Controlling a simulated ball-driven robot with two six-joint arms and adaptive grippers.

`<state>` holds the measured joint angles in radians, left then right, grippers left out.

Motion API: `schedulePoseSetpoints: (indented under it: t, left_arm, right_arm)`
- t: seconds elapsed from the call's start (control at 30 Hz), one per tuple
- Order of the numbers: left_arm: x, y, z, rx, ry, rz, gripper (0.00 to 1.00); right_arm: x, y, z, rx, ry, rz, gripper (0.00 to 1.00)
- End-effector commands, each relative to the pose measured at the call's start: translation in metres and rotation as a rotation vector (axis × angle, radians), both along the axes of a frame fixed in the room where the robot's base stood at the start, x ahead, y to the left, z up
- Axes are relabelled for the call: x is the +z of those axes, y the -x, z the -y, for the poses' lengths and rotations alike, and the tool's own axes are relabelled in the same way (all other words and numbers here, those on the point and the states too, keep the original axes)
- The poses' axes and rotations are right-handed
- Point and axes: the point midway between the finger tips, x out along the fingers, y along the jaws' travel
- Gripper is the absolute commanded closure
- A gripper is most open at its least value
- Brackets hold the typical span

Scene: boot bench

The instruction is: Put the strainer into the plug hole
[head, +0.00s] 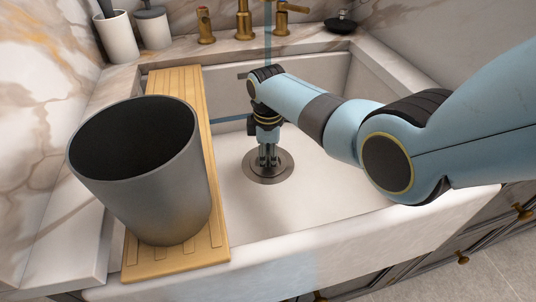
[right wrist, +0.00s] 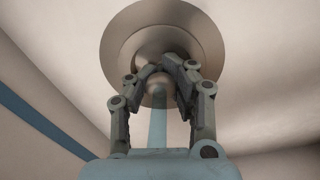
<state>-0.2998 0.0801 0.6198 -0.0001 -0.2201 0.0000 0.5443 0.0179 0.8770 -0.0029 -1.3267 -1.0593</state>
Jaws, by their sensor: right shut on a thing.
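The plug hole (head: 282,178) is a round metal ring set in the floor of the white sink. In the right wrist view its broad flange (right wrist: 125,38) fills the top centre. My right gripper (head: 267,162) points down over its middle. In the right wrist view the gripper's fingers (right wrist: 159,70) are closed around a small metal knob, which appears to be part of the strainer (right wrist: 158,92). The strainer's body is largely hidden by the fingers, and I cannot tell whether it is seated in the hole or just above it. My left gripper is not in view.
A wooden board (head: 176,88) spans the sink's left side, with a large grey cup (head: 160,190) on it. Brass taps (head: 243,20) stand behind. Two white containers (head: 118,38) stand back left and a dark dish (head: 341,24) back right. The sink floor around the hole is clear.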

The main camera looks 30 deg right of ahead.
Motion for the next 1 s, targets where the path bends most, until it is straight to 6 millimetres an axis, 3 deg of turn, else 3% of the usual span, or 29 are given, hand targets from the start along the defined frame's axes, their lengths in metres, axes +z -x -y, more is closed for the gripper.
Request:
schedulePoseSetpoints:
  t: [0.2, 0.23, 0.5, 0.73, 0.9, 1.0]
  left_arm:
    - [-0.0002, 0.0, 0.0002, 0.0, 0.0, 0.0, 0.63]
    - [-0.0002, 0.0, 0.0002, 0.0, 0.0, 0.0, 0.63]
    - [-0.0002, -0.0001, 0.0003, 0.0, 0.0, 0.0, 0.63]
    - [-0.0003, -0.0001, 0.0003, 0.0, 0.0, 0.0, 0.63]
    - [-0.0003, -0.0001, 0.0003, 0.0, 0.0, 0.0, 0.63]
    - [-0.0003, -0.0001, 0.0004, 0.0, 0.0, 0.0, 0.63]
  right_arm:
    - [0.0, -0.0002, -0.0002, 0.0, 0.0, 0.001, 1.0]
    - [0.0, -0.0002, -0.0002, 0.0, 0.0, 0.001, 0.86]
    - [-0.0002, 0.0, -0.0004, 0.0, -0.001, 0.0, 0.53]
    - [-0.0005, 0.0003, -0.0003, 0.0, 0.0, -0.001, 0.53]
    - [-0.0008, 0.0006, -0.0003, 0.0, 0.0, -0.001, 0.31]
    - [-0.0008, 0.0006, -0.0003, 0.0, 0.0, -0.001, 0.29]
